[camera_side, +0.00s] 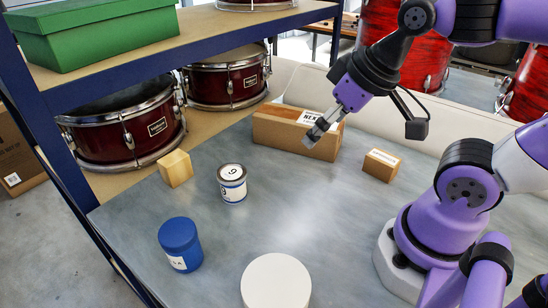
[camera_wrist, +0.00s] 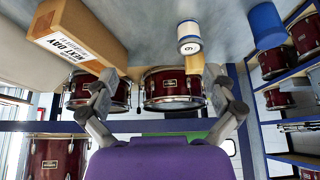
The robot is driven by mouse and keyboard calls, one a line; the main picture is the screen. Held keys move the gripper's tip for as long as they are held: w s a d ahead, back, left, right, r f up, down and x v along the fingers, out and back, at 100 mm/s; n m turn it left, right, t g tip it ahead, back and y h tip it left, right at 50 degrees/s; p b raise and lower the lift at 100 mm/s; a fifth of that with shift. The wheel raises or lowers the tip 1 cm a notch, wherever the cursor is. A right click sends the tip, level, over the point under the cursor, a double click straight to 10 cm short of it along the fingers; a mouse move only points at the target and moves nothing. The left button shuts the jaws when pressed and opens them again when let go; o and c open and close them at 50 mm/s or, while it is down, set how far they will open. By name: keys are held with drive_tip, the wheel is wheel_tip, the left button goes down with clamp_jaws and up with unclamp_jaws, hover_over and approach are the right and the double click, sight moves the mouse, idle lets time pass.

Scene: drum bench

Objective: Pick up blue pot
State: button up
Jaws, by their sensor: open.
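The blue pot (camera_side: 180,246) stands upright on the grey bench, near its left front edge, with a white label low on its side. It also shows at the top right of the wrist view (camera_wrist: 266,24). My gripper (camera_side: 322,128) is raised over the back of the bench, in front of the long cardboard box, well to the right of and behind the pot. In the wrist view my gripper (camera_wrist: 162,92) has its two fingers spread wide with nothing between them.
A white tin marked 9 (camera_side: 232,183) and a wooden block (camera_side: 175,168) stand behind the pot. A white round object (camera_side: 276,284) is to its right. A long cardboard box (camera_side: 285,135) and small box (camera_side: 381,165) stand farther back. The shelf (camera_side: 200,45) overhangs the left back.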

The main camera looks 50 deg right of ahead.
drive_tip(key=n+g+y, duration=0.3)
drive_tip(key=n+y, duration=0.1)
drive_tip(key=n, duration=0.6)
approach(179, 231)
drive_tip(key=f, duration=0.2)
drive_tip(key=shift+h, duration=0.3)
drive_tip(key=x, duration=0.2)
drive_tip(key=a+x, duration=0.1)
drive_tip(key=x, duration=0.2)
drive_tip(key=shift+w, duration=0.2)
drive_tip(key=x, duration=0.5)
drive_tip(key=shift+w+a+f, duration=0.1)
drive_tip(key=shift+w+f, duration=0.1)
drive_tip(key=shift+f, duration=0.1)
drive_tip(key=c, duration=1.3)
